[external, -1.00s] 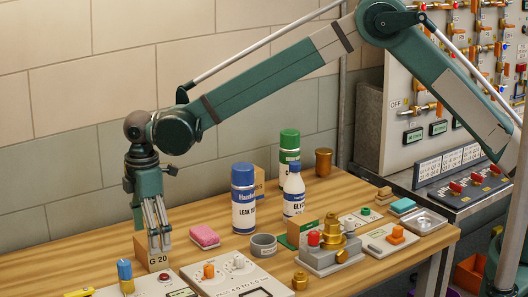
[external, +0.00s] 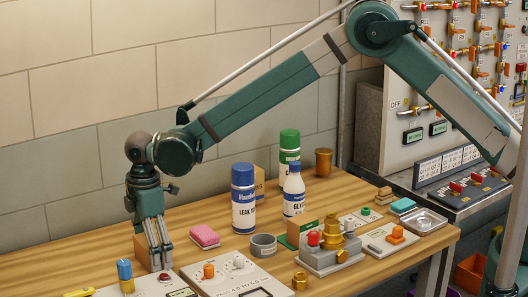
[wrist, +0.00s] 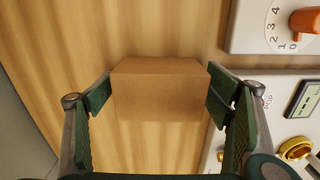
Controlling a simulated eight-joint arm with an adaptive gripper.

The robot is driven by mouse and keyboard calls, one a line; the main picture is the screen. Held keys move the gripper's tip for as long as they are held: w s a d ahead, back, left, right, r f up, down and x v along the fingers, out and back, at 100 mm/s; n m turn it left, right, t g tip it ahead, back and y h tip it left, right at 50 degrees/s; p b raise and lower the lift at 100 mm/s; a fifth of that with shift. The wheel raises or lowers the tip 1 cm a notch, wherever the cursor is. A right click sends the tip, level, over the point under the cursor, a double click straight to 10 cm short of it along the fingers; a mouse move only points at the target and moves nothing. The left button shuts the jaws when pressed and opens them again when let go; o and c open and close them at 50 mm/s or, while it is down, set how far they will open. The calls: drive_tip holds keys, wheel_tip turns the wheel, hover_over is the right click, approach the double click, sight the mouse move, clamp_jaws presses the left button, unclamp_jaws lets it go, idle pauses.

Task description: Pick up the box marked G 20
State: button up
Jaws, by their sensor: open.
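The tan box (external: 140,250) stands on the wooden table at the left, mostly hidden behind my gripper (external: 156,262) in the external view; its G 20 mark is covered now. In the wrist view the box (wrist: 160,88) shows as a plain brown block with no marking in sight. My gripper (wrist: 158,96) is open there, with one finger pad on each side of the box. A narrow gap shows at the pads, so they do not seem to press on it.
Panels with knobs and a red button (external: 165,278) lie close in front and to the right. A blue-topped cylinder (external: 125,270) stands near the gripper. A pink block (external: 204,236) and a blue-capped can (external: 243,198) stand further right.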

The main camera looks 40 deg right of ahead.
drive_tip(key=c, duration=1.1)
drive_tip(key=shift+r, duration=0.15)
wheel_tip(320, 180, up, 10)
drive_tip(key=shift+f, duration=0.15)
idle(0.5)
